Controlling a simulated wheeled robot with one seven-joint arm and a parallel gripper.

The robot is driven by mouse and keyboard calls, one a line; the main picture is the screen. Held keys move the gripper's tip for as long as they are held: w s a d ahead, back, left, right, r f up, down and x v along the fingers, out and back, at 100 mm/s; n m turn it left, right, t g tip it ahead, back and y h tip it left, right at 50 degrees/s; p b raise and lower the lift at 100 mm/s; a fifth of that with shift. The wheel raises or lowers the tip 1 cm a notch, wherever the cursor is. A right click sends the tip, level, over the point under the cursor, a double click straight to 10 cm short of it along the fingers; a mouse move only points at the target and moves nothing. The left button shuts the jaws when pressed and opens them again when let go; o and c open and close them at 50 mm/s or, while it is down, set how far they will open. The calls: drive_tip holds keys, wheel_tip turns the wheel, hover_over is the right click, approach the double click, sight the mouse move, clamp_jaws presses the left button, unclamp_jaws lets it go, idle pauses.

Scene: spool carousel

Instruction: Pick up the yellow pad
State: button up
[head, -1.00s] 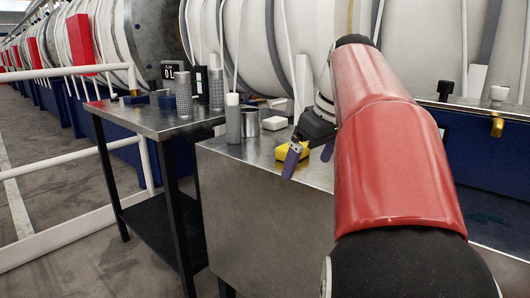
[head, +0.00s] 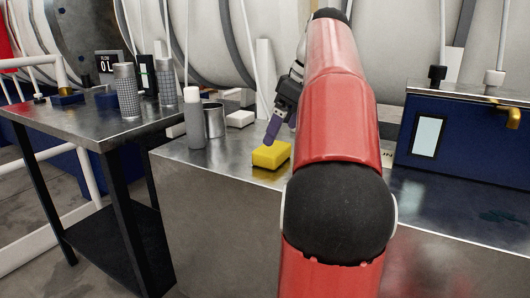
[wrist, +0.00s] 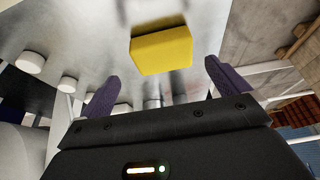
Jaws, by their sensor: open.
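The yellow pad (head: 271,155) is a small block lying flat on the metal bench top (head: 222,163), near its front edge. It also shows in the wrist view (wrist: 161,51), beyond the fingertips and roughly between their lines. My gripper (head: 275,130) is just behind and above the pad in the head view, partly hidden by my red arm. In the wrist view its two purple fingers (wrist: 160,80) stand wide apart with nothing between them. The pad is apart from the fingers.
A grey bottle with a white cap (head: 194,120), a metal cup (head: 214,121) and a white block (head: 240,119) stand left of the pad. A blue box (head: 465,145) is at the right. A darker side table (head: 85,122) holds mesh cylinders (head: 127,92).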

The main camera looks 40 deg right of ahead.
sight(273, 147)
drive_tip(key=b+x, duration=0.1)
drive_tip(key=x, duration=0.5)
drive_tip(key=shift+w+a+f, duration=0.15)
drive_tip(key=shift+a, duration=0.1)
drive_tip(key=c, duration=0.9)
wheel_tip(273, 147, up, 10)
drive_tip(key=p, duration=0.2)
drive_tip(key=shift+p, duration=0.4)
